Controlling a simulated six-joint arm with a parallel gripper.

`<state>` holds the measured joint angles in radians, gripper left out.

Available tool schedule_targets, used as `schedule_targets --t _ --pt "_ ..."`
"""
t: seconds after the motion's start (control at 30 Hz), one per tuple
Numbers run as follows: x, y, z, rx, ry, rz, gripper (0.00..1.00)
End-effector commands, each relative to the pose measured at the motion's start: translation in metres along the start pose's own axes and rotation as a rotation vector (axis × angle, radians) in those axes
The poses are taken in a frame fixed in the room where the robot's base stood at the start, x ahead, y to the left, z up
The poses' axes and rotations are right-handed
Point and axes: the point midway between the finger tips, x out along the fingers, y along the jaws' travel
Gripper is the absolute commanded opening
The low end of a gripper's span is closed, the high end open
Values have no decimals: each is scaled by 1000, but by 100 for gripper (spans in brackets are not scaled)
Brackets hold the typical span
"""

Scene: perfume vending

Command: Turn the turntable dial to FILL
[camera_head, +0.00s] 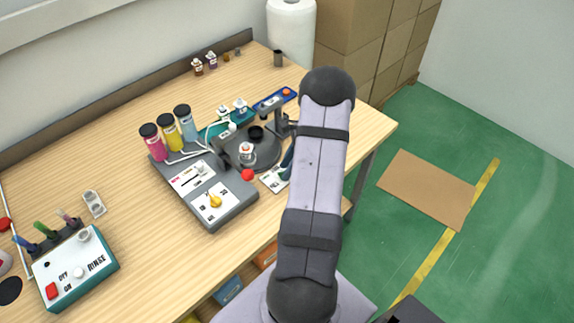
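The dial is a yellow knob (215,201) on a white printed plate on the front of the grey machine (232,214). The plate's small print and the knob's exact pointing are too small to read. The dark round turntable (266,157) sits behind the plate, with a white-capped bottle (246,151) at its near left side. My arm rises from the bottom and bends at the top, right of the machine. My gripper cannot be made out; the arm hides the area right of the turntable. Nothing visible of mine touches the knob.
A red ball knob (248,175) stands close behind the dial. Pink, yellow and blue cylinders (170,132) stand at the machine's back left. A teal RINSE box (76,266) is at the lower left. Bare wooden table (140,215) lies between the RINSE box and the machine.

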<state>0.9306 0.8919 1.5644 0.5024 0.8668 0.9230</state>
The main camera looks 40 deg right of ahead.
Motion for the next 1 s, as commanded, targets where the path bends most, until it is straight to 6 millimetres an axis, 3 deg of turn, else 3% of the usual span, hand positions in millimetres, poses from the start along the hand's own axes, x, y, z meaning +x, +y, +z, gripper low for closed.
schedule_targets --t 0.33,0.47,1.0 --pt "4 0 0 0 0 -1 29" --pt "4 0 0 0 0 -1 0" --pt "4 -2 -1 -93 1 36 0"
